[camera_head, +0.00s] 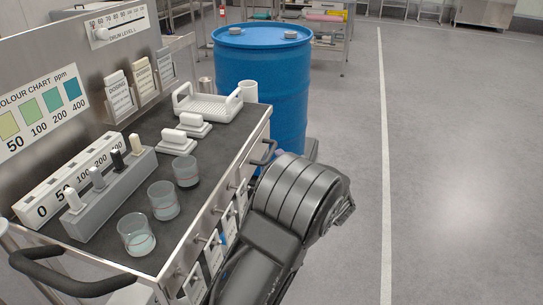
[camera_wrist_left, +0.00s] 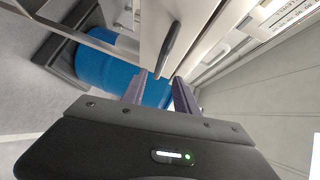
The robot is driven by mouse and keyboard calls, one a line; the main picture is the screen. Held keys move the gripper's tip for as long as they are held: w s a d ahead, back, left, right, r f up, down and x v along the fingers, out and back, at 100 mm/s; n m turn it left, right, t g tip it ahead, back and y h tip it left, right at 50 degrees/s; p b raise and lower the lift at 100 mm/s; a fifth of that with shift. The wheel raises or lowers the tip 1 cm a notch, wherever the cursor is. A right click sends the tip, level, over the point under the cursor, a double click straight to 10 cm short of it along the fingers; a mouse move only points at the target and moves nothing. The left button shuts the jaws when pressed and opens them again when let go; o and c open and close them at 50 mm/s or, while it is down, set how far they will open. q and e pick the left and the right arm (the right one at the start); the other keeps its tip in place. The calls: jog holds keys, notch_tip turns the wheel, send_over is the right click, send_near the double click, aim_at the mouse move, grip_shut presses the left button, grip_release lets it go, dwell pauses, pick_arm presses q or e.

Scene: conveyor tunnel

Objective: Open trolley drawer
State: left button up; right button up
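The metal trolley (camera_head: 192,264) stands at the left in the head view, with a dark top. Its drawer fronts (camera_head: 213,254) with small pulls face right, partly covered by my arm. In the left wrist view, a dark bar handle (camera_wrist_left: 170,47) sits on a pale panel (camera_wrist_left: 194,18). My left gripper (camera_wrist_left: 160,82) is open, its two fingers apart, with the handle's lower end just beyond and between the fingertips. I cannot tell if they touch. In the head view, the gripper's fingers are hidden behind the arm. My right gripper is not in view.
A blue drum (camera_head: 262,85) stands behind the trolley's far end. Beakers (camera_head: 136,234), a grey block with vials (camera_head: 115,190) and a white tray (camera_head: 208,104) rest on the trolley top. A dark push handle (camera_head: 70,284) juts out at the near end. Floor at right is clear.

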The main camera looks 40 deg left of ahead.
aim_at(271, 150)
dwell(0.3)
pick_arm(q)
jog(key=b+x, duration=0.1)
jog(key=x, duration=0.7)
jog(key=shift+b, duration=0.35)
jog(key=shift+d, duration=0.1)
jog(key=shift+c, duration=0.6)
grip_shut()
dwell(0.4)
